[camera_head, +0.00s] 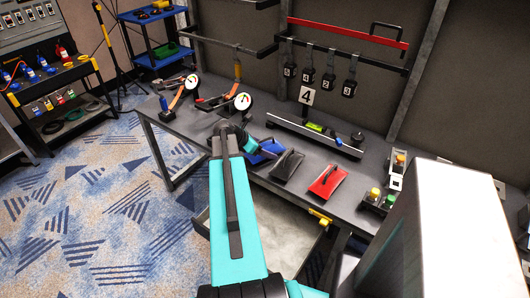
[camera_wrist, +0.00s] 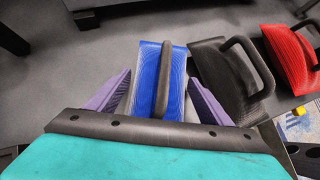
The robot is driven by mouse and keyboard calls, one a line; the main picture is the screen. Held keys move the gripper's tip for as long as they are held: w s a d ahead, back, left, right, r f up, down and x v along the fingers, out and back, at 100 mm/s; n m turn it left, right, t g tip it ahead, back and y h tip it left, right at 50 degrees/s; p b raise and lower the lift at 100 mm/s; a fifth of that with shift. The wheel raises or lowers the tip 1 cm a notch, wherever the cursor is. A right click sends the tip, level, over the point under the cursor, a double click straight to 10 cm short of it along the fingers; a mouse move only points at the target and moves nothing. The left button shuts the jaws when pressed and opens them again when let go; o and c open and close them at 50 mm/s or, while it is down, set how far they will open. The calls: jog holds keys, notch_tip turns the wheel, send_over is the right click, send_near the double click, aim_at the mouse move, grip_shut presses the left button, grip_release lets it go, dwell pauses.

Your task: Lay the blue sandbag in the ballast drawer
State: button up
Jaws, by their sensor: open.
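The blue sandbag (camera_head: 272,146) lies on the grey workbench, the leftmost of three bags in a row. In the wrist view the blue sandbag (camera_wrist: 149,68) has a dark strap handle running along its middle. My gripper (camera_wrist: 158,88) is open, its purple fingers on either side of the blue bag's near part; contact cannot be told. My gripper (camera_head: 258,155) partly hides the bag in the head view. The ballast drawer (camera_head: 290,225) appears as an open, pale-floored tray below the bench's front edge, partly hidden by my arm.
A black sandbag (camera_head: 287,165) and a red sandbag (camera_head: 327,181) lie to the right of the blue one. A yellow fitting (camera_head: 320,217) is at the bench's front edge. A long rail (camera_head: 315,135) with a level stands behind the bags. Round gauges (camera_head: 242,101) stand left.

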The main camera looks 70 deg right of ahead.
grip_shut()
jog(key=shift+r, duration=0.1)
jog(key=shift+r, duration=0.15)
dwell(0.5)
jog(key=shift+r+b, duration=0.5)
jog(key=shift+r, duration=1.1)
jog(key=w+a+r+b, duration=0.1)
jog(key=w+a+b, duration=0.1)
jog(key=w+a, duration=0.7)
jog(key=w, duration=0.3)
jog(key=shift+w+a+r+b, duration=0.2)
jog(key=shift+w+a+b, duration=0.1)
jog(key=shift+w+b, duration=0.1)
